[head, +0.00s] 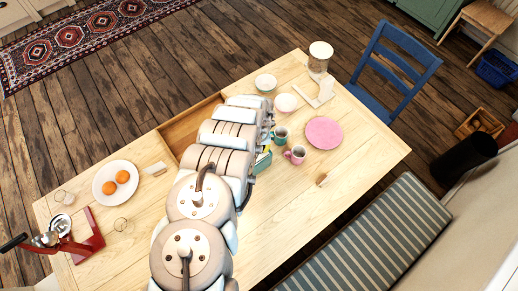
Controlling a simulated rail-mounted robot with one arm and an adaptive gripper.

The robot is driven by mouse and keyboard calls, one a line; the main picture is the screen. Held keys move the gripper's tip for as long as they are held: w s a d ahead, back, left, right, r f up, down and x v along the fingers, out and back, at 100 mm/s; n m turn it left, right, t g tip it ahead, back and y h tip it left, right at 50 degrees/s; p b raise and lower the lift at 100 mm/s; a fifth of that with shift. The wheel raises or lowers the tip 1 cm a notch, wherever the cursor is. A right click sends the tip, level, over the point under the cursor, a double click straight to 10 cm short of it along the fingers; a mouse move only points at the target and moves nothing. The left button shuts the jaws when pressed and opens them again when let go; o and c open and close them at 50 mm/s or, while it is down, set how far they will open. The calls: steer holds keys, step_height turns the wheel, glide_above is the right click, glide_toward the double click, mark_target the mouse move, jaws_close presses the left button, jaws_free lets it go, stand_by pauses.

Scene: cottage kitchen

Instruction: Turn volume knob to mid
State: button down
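No volume knob can be made out in the head view. A small teal box-like thing (263,161) shows at the right side of my arm, on the table. Most of it is hidden by the arm, and I cannot tell whether it is a radio or bears a knob. My arm reaches from the bottom across the table's middle. Dark parts of my gripper seem to show at the arm's far right side, but its fingertips cannot be made out, nor whether it touches anything.
The wooden table (348,172) has an open drawer (186,128) at its far-left edge. Close right of my arm stand a green mug (281,136), a pink mug (295,155) and a pink plate (324,133).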

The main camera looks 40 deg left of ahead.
steer(key=m, duration=0.3)
steer(key=shift+m, duration=0.3)
steer(key=shift+m+b, duration=0.45)
steer(key=shift+m, duration=1.35)
steer(key=c, duration=0.8)
jaws_free()
